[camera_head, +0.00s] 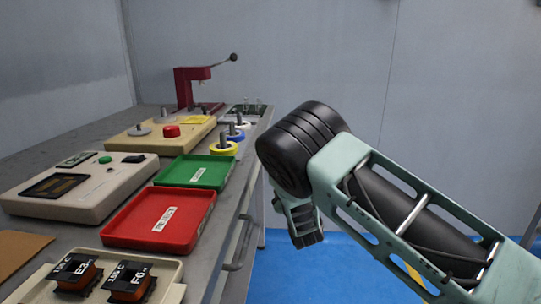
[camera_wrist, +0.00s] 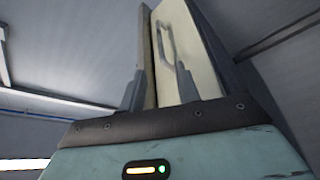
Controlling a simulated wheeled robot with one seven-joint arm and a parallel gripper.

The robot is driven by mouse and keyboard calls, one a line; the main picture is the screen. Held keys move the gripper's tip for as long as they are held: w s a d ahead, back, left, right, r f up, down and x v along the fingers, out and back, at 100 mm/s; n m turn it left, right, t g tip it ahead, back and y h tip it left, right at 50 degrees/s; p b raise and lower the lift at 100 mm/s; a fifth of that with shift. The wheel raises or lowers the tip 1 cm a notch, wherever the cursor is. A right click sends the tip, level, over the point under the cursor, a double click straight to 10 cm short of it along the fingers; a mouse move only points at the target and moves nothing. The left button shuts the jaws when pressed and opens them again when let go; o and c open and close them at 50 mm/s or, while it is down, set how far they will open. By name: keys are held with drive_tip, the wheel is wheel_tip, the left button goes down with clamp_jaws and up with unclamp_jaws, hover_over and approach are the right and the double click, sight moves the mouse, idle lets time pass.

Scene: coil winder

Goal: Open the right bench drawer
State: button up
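The grey bench (camera_head: 60,142) runs along the left of the head view, its front side facing right. A grey bar handle (camera_head: 240,248) shows on that front side, seen at a steep angle; the drawer faces are hardly visible there. In the wrist view a pale panel (camera_wrist: 196,48) bears a loop handle (camera_wrist: 166,42) beyond the fingers; I cannot tell which drawer it is. My gripper (camera_wrist: 160,88) is open, with its two fingers apart and nothing between them. In the head view my gripper (camera_head: 304,228) hangs to the right of the bench front, apart from the handle.
On the bench lie a red tray (camera_head: 130,230), a green tray (camera_head: 195,173), a cream control box (camera_head: 75,203), wire spools (camera_head: 224,149) and a red press (camera_head: 185,88). Blue floor (camera_head: 325,275) lies open right of the bench, with a wall behind.

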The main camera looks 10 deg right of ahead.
drive_tip(key=b+x, duration=0.2)
drive_tip(key=x, duration=1.2)
drive_tip(key=shift+w, duration=0.25)
clamp_jaws()
